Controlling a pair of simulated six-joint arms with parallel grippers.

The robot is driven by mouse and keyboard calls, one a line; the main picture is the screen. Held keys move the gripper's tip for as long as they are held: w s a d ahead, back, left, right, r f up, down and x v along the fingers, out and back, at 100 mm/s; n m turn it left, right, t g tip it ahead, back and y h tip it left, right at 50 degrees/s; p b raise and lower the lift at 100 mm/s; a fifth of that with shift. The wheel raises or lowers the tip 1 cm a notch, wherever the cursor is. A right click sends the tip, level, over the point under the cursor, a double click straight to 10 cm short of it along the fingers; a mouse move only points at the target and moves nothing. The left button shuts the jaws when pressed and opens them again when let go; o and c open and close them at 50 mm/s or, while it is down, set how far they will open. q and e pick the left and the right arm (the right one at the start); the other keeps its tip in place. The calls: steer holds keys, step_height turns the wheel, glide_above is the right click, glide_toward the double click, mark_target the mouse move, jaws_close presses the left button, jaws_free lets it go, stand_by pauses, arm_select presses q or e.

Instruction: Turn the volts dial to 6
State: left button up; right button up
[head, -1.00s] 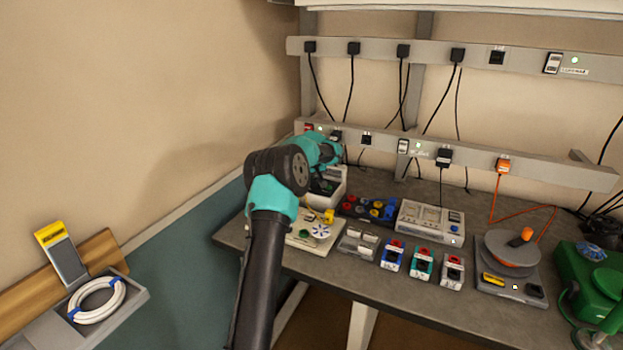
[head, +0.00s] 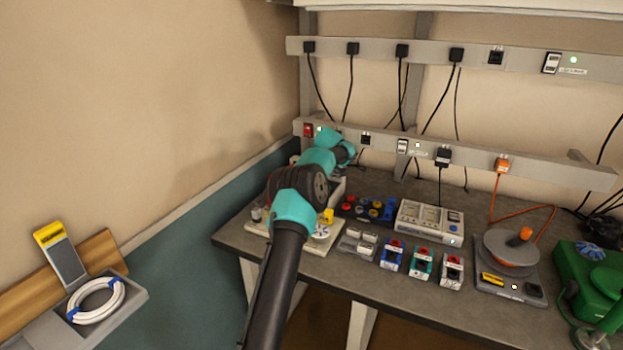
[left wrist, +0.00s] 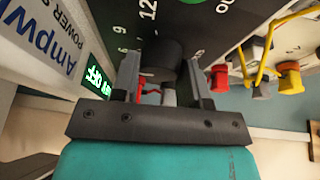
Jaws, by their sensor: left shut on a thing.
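The volts dial (left wrist: 160,58) is a dark round knob on the black front panel of the power supply, seen upside down in the left wrist view. My left gripper (left wrist: 163,80) is shut on this knob, with one finger on each side of it. The numbers 6, 9 and 12 show on the panel near the knob. I cannot see where the knob's mark points. In the head view my left arm hides the gripper, the dial and most of the power supply. My right gripper is in no view.
A green display (left wrist: 96,80) glows beside the dial. Red and yellow plugs (left wrist: 288,77) with a yellow lead stand near the right finger. On the bench, a board with a white disc (head: 322,232) and a grey meter box (head: 430,221) lie near my arm.

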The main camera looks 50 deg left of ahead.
arm_select(q)
steer(key=shift+w+n+g, duration=0.1)
steer(key=shift+n+g, duration=0.2)
steer(key=shift+n, duration=0.8)
steer(key=shift+r, duration=0.1)
steer(key=o, duration=0.9)
